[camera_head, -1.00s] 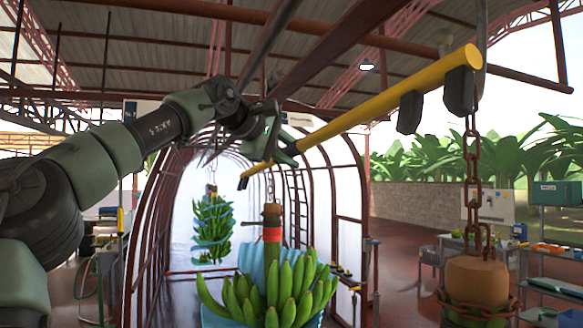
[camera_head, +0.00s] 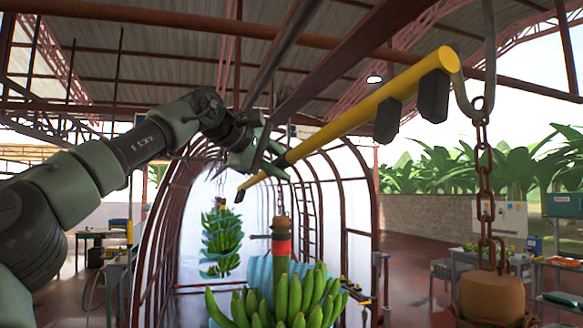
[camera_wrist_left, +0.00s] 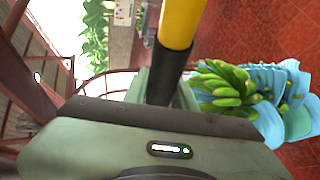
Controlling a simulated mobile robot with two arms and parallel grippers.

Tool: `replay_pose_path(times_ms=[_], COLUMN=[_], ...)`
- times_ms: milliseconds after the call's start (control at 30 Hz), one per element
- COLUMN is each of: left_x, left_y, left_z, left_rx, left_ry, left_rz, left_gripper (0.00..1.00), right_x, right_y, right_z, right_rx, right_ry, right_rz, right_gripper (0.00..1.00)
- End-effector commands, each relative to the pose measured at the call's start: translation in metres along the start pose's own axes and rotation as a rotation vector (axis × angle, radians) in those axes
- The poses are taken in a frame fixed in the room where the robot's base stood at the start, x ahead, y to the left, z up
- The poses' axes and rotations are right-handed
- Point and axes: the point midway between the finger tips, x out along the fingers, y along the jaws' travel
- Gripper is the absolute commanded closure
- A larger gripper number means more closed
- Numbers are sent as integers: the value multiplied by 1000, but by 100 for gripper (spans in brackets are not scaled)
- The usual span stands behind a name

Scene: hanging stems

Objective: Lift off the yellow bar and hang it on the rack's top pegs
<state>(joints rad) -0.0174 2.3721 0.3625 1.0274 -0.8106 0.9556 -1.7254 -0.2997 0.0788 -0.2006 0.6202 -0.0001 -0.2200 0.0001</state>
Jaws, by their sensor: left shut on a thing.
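The yellow bar (camera_head: 361,111) slants through the air from the middle of the head view up to the upper right. Black pads hang under its near end, and its far end is dark. My left gripper (camera_head: 275,163) is shut on the bar toward its far end. In the left wrist view the yellow bar (camera_wrist_left: 180,22) runs down into a black section between the green jaws of the left gripper (camera_wrist_left: 165,88). A metal hook and rusty chain (camera_head: 484,165) hang beside the bar's near end; I cannot tell whether they touch it. I cannot make out the rack's top pegs. My right gripper is not in view.
A green banana bunch with blue sheets (camera_head: 282,298) hangs below the bar. Another bunch (camera_head: 221,242) hangs farther back inside the arched frame. A stem end (camera_head: 490,298) hangs on the chain at right. A dark overhead beam (camera_head: 345,62) runs above the bar.

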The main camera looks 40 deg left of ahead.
Motion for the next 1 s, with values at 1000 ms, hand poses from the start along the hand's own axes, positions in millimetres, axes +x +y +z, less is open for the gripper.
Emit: replay_pose_path(times_ms=[1000], left_x=[-55], left_y=[-20], left_z=[-33], left_rx=[1], left_ry=[-1], left_rz=[5], left_gripper=[100], right_x=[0], right_y=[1], right_z=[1], right_rx=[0], right_ry=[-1], right_rz=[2], right_gripper=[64])
